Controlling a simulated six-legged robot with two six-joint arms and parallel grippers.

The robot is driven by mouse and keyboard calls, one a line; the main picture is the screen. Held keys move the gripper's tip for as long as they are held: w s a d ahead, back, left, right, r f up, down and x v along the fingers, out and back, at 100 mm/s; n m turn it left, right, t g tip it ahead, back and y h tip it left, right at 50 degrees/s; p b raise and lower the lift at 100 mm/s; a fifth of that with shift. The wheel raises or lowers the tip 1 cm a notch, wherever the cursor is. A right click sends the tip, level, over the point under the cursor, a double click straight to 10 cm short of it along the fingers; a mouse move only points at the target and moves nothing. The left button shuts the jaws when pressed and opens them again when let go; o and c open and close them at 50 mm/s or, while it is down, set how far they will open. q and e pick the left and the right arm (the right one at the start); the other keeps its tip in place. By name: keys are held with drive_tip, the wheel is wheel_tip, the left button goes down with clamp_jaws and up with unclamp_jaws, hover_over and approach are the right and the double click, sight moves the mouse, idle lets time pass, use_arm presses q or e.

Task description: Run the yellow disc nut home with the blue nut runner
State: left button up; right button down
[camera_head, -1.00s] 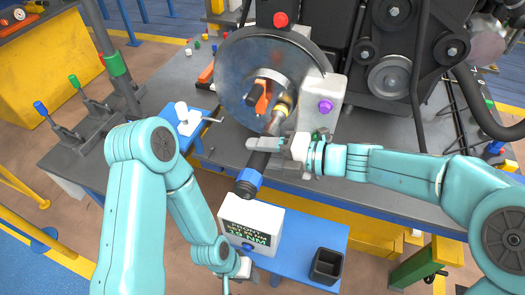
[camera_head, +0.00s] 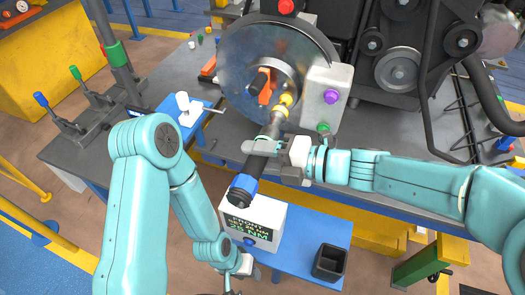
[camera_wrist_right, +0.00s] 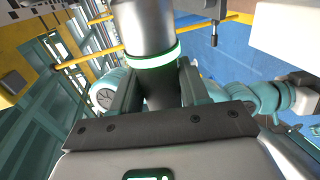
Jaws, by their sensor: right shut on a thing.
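The yellow disc nut (camera_head: 287,99) is at the lower right of the big grey disc's hub. The nut runner (camera_head: 243,188) has a dark body, a blue rear end and a silver nose. My right gripper (camera_head: 262,146) is shut around its body. The runner slants up to the right, its nose at or very close to the nut; I cannot tell if they touch. In the right wrist view the jaws (camera_wrist_right: 155,95) flank the runner's cylinder (camera_wrist_right: 145,25), which has a lit green ring. My left gripper (camera_head: 240,266) is low, partly hidden, its jaws unclear.
The big grey disc (camera_head: 240,62) stands before dark machinery. A grey box (camera_head: 327,88) with purple and green knobs sits close right of the runner. A white display box (camera_head: 253,222) and a black bin (camera_head: 329,262) stand below on a blue shelf (camera_head: 290,245). Levers (camera_head: 75,115) stand at left.

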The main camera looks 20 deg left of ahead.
drive_tip(key=shift+s+r, duration=0.15)
drive_tip(key=shift+s, duration=0.55)
drive_tip(key=shift+w, duration=0.1)
